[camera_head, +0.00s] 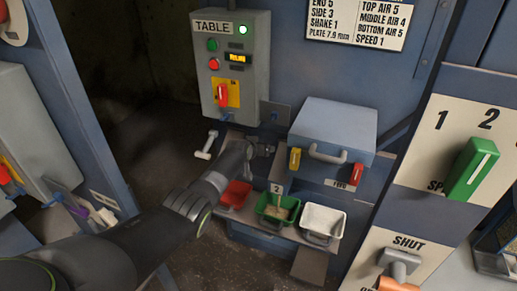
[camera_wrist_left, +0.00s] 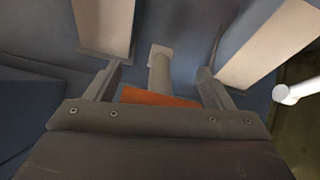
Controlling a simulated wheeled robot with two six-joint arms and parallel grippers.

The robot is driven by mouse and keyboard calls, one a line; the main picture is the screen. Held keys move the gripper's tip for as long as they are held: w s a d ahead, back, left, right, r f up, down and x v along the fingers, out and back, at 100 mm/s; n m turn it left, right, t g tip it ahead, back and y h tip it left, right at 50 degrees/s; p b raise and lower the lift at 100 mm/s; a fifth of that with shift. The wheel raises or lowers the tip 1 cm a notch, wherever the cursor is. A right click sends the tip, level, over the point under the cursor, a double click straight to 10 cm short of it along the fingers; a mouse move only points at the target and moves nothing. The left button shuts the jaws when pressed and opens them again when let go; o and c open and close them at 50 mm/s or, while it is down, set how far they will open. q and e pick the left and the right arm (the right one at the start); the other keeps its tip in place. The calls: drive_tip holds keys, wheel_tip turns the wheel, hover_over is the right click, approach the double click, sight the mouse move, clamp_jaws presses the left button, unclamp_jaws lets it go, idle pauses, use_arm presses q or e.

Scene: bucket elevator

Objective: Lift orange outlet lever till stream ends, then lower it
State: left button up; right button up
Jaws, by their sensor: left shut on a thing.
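My left gripper (camera_head: 262,150) is at the left side of the grey-blue box with the outlets. In the left wrist view, an orange lever (camera_wrist_left: 158,97) lies between the two fingers (camera_wrist_left: 160,88), beside a grey stem (camera_wrist_left: 160,68). My gripper is shut on this lever. In the head view the lever is hidden by my gripper and arm. Below the number 2 label, a thin tan streak (camera_head: 278,201) runs down into the green bin (camera_head: 269,215), which holds tan material. My right gripper is not in view.
A yellow lever (camera_head: 294,159) and a red lever (camera_head: 356,173) are on the box (camera_head: 336,128). A red bin (camera_head: 235,194) and a white bin (camera_head: 323,221) flank the green one. Another orange handle (camera_head: 395,285) is on the SHUT panel. A white crank (camera_head: 206,145) sticks out at left.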

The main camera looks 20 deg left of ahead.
use_arm(q)
drive_tip(key=shift+w+r+g, duration=0.2)
drive_tip(key=shift+r+g, duration=0.1)
drive_tip(key=shift+g, duration=0.1)
drive_tip(key=o, duration=1.3)
drive_tip(key=shift+o, duration=0.2)
drive_tip(key=shift+s, duration=0.1)
drive_tip(key=shift+p+v, duration=0.75)
drive_tip(key=shift+v, duration=0.1)
drive_tip(key=shift+s+r+p, duration=0.45)
drive_tip(key=shift+s+r, duration=0.1)
drive_tip(key=v, duration=1.4)
drive_tip(key=shift+b, duration=0.45)
